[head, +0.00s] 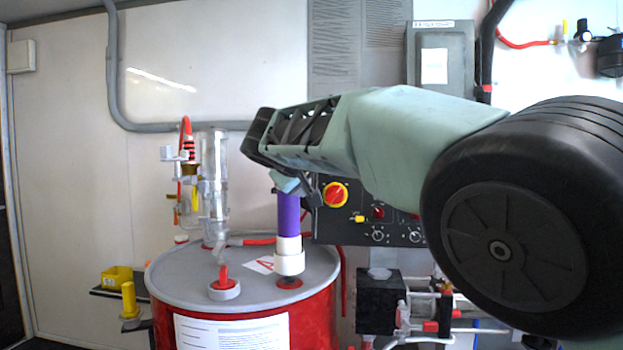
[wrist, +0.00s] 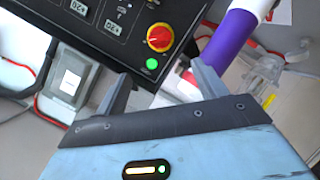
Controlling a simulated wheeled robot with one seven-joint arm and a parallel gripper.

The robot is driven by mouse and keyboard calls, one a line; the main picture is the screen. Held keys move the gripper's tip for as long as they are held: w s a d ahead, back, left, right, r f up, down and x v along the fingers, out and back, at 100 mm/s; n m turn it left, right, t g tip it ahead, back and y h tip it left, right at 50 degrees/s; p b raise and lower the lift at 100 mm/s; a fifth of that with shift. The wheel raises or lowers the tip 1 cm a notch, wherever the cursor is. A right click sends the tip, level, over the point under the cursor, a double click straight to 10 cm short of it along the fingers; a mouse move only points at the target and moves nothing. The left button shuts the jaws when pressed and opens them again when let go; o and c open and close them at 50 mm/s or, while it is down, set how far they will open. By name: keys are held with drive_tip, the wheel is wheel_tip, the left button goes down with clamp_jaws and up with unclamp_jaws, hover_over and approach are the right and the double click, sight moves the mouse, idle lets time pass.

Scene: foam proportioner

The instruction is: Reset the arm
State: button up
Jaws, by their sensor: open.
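My arm reaches in from the right in the head view, with my gripper (head: 285,183) just above and in front of the purple pipe (head: 288,216) on the drum. In the wrist view my gripper (wrist: 160,85) has its two grey fingers spread apart, with nothing between them. The purple pipe (wrist: 234,38) passes beyond the right finger there. The red rotary knob (wrist: 159,37) and a lit green button (wrist: 152,64) on the black control panel show past the fingertips.
The red drum (head: 190,303) with a grey lid stands below my gripper. A clear cylinder (head: 214,180) rises from its left side. The black control panel (head: 360,225) and grey box (head: 441,60) are on the wall behind my arm.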

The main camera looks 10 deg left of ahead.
drive_tip(key=shift+d, duration=0.1)
drive_tip(key=s+d+f+g+y+p, duration=0.25)
drive_tip(key=s+d+f+g, duration=0.35)
drive_tip(key=s+d+f, duration=0.4)
drive_tip(key=s+d+f+g+p, duration=0.1)
drive_tip(key=s+d+f, duration=0.3)
drive_tip(key=s, duration=0.7)
drive_tip(key=s+d+f+g+p, duration=0.2)
drive_tip(key=s+d+f+g, duration=0.2)
drive_tip(key=s, duration=0.7)
drive_tip(key=s+d+f+g+p, duration=0.1)
drive_tip(key=s+d+f+g, duration=0.1)
drive_tip(key=s, duration=1)
drive_tip(key=shift+d+f+n+y, duration=0.3)
drive_tip(key=shift+d+f+y, duration=0.15)
drive_tip(key=shift+d+f, duration=0.5)
